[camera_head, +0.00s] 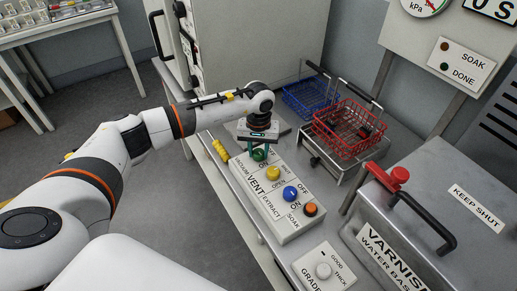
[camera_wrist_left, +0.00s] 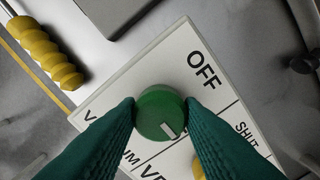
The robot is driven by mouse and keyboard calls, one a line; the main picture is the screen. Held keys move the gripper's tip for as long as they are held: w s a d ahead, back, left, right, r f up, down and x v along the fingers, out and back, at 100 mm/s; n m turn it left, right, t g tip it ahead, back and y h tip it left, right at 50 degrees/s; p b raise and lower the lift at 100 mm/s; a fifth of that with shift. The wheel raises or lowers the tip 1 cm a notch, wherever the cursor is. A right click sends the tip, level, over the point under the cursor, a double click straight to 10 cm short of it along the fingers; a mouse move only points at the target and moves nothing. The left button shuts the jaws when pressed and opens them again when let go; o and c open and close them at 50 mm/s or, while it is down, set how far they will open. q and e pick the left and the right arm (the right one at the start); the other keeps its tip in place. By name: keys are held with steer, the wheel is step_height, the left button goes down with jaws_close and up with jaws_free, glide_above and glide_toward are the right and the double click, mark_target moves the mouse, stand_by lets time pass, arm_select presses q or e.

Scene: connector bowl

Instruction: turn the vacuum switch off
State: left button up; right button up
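The vacuum switch is a round green knob (camera_head: 259,155) at the far end of a white switch panel (camera_head: 294,226), beside the label VACUUM. In the left wrist view the knob (camera_wrist_left: 161,114) has a pale pointer mark aimed to the lower right, away from the word OFF at its upper right. My left gripper (camera_head: 259,150) points down over it. Its two teal fingers (camera_wrist_left: 161,108) stand on either side of the knob, their inner edges at its rim. I cannot tell whether they press on it. The fingers hide part of the panel lettering. My right gripper is not in view.
The panel also carries a yellow knob (camera_head: 273,173), a blue knob (camera_head: 290,193) and an orange knob (camera_head: 310,209). A yellow ribbed handle (camera_head: 220,150) lies left of it. Red (camera_head: 348,128) and blue (camera_head: 311,96) wire baskets stand behind. A metal varnish tank (camera_head: 430,220) is at right.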

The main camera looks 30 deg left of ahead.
arm_select(q)
steer(key=n+b, duration=0.3)
steer(key=n, duration=0.1)
steer(key=shift+f, duration=0.15)
steer(key=n+b, duration=0.2)
steer(key=shift+n, duration=0.4)
steer(key=n+b, duration=0.1)
steer(key=n, duration=0.2)
steer(key=shift+n+b, duration=0.3)
steer(key=n+b, duration=0.1)
steer(key=n, duration=0.3)
steer(key=shift+r+n+b, duration=0.2)
steer(key=shift+n+b, duration=0.4)
steer(key=shift+n, duration=1.1)
steer(key=shift+w, duration=0.1)
steer(key=o, duration=1)
steer(key=shift+c, duration=0.2)
